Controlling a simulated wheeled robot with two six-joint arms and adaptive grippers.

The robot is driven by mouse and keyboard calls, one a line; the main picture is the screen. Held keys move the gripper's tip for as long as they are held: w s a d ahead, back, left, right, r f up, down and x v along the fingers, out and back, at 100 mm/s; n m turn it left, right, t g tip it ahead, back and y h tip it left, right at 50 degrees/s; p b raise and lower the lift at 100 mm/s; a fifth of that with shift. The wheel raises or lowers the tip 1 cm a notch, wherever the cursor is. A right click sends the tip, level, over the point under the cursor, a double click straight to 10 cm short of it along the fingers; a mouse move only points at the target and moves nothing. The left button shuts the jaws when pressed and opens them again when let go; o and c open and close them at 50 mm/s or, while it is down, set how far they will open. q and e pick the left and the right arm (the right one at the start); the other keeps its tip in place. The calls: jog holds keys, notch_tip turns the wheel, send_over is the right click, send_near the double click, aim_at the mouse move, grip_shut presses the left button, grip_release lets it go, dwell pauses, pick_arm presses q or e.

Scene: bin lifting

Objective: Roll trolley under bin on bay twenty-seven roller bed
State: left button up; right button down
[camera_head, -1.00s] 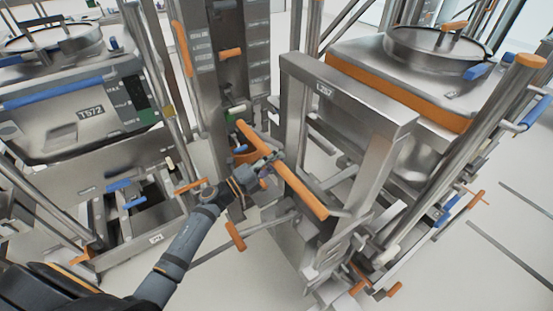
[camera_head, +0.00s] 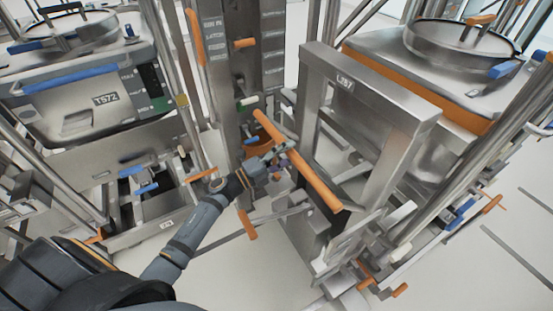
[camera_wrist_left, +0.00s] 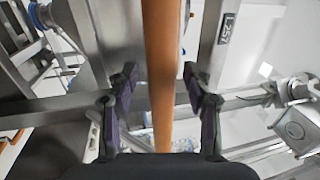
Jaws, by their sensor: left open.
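The steel lifting trolley (camera_head: 391,108) stands at centre right, with a tall frame and a label that looks like L257. Its orange handle bar (camera_head: 318,186) slants across the front. My left gripper (camera_head: 280,160) is at the upper part of this bar. In the left wrist view the orange bar (camera_wrist_left: 161,35) runs between the two open fingers (camera_wrist_left: 160,85), with gaps on both sides. The steel bin T572 (camera_head: 75,124) with a blue handle sits on a frame at the left. The bed's small label is too small to read surely. My right gripper is not in view.
Another steel bin with an orange edge (camera_head: 418,92) stands behind the trolley at the right. A steel column with label plates (camera_head: 232,75) rises between left bin and trolley. Pale floor (camera_head: 215,270) is clear in front.

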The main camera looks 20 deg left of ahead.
pick_arm(q)
jog(key=v, duration=1)
jog(key=shift+s+a, duration=0.25)
jog(key=shift+s, duration=0.05)
jog(key=shift+f, duration=0.15)
